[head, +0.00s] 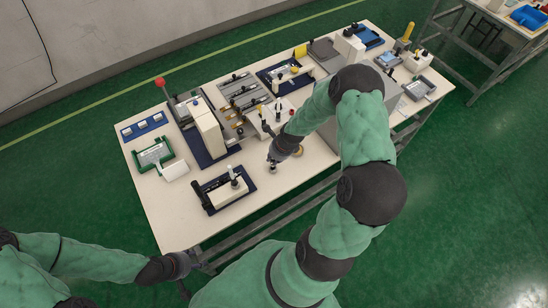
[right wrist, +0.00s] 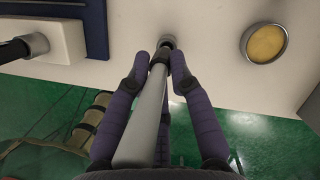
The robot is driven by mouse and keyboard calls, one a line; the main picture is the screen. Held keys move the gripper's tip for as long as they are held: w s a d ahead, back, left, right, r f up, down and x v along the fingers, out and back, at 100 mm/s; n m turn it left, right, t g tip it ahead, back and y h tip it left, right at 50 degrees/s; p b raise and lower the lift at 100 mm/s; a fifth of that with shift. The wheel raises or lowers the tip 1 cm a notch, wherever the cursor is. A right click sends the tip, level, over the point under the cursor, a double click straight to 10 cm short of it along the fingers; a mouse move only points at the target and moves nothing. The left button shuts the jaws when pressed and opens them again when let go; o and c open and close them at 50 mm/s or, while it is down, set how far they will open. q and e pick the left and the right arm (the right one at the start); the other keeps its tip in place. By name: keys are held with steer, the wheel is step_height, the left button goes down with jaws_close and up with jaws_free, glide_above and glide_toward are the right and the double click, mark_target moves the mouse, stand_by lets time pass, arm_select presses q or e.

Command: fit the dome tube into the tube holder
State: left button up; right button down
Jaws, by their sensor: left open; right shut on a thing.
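My right gripper (head: 275,157) is low over the bare table front. In the right wrist view its purple fingers (right wrist: 161,68) are shut on a long grey tube (right wrist: 142,128), which I take to be the dome tube. The tube's far end has a dark collar and a round grey tip close to the tabletop; I cannot tell whether it touches. A white block with a black post on a dark blue plate (head: 216,207), seemingly the tube holder, stands left of this gripper. My left gripper (head: 190,272) is open and empty off the table's front edge.
A round yellow disc in a grey ring (right wrist: 263,43) lies right of the tube. Behind are a white press-like machine (head: 208,130), a green frame (head: 153,153) and a white block with knobs (head: 268,118).

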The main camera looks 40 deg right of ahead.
steer(key=shift+f+b, duration=1.5)
steer(key=shift+f, duration=0.35)
stand_by(0.4)
steer(key=c, duration=1)
jaws_free()
steer(key=shift+r, duration=0.1)
steer(key=v, duration=1.2)
steer(key=shift+s, duration=0.1)
